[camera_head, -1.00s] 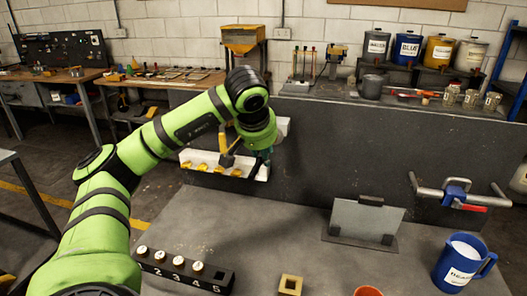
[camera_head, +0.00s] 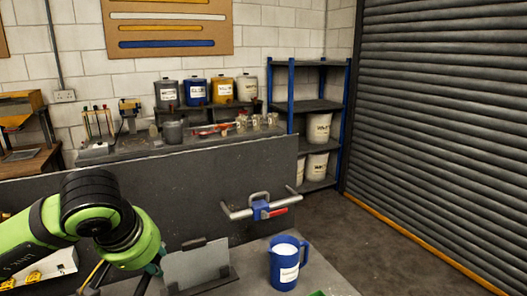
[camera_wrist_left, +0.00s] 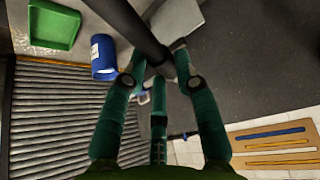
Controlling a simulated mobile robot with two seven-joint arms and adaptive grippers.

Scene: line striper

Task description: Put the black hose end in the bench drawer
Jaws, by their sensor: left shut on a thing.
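In the left wrist view, a thick black tube that looks like the black hose end (camera_wrist_left: 132,22) runs from the top edge in between the green fingers of my left gripper (camera_wrist_left: 160,62). The fingers are closed around it. In the head view my left gripper (camera_head: 152,270) is low at the left, beside the grey upright plate, mostly hidden behind its own arm; the tube cannot be made out there. I cannot make out the bench drawer in either view. My right gripper is not in view.
A grey upright plate (camera_head: 196,266) stands on the bench, right of my left gripper. A blue jug (camera_head: 285,265) with white contents stands farther right. A blue-clamped handlebar (camera_head: 262,208) is on the dark panel. A white tray (camera_head: 62,262) is at the left. A green tray (camera_wrist_left: 54,27) shows in the wrist view.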

